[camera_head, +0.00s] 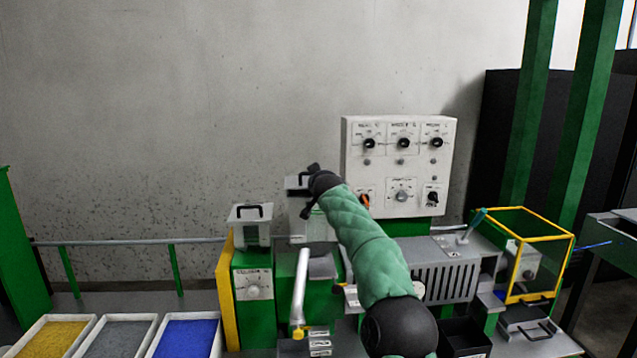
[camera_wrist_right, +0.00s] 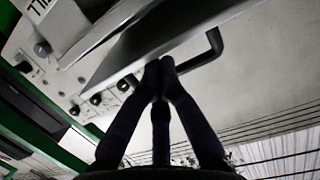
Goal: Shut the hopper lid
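The hopper lid (camera_head: 297,182) is a grey plate with a black handle, on the pale hopper (camera_head: 318,229) left of the control panel. In the right wrist view the lid (camera_wrist_right: 150,38) looks raised and tilted away from the hopper body, with a gap. My right gripper (camera_head: 310,190) comes from the lower right and is at the lid, hiding part of it. Its fingertips (camera_wrist_right: 160,65) are drawn together beside the black handle (camera_wrist_right: 205,52). I cannot tell whether the handle is between them. My left gripper is out of view.
A second hopper (camera_head: 249,233) with a handled lid stands to the left. The control panel (camera_head: 398,205) rises just right of my right gripper. Trays of yellow (camera_head: 52,338), grey and blue material sit lower left. A yellow-framed box (camera_head: 541,228) stands at right.

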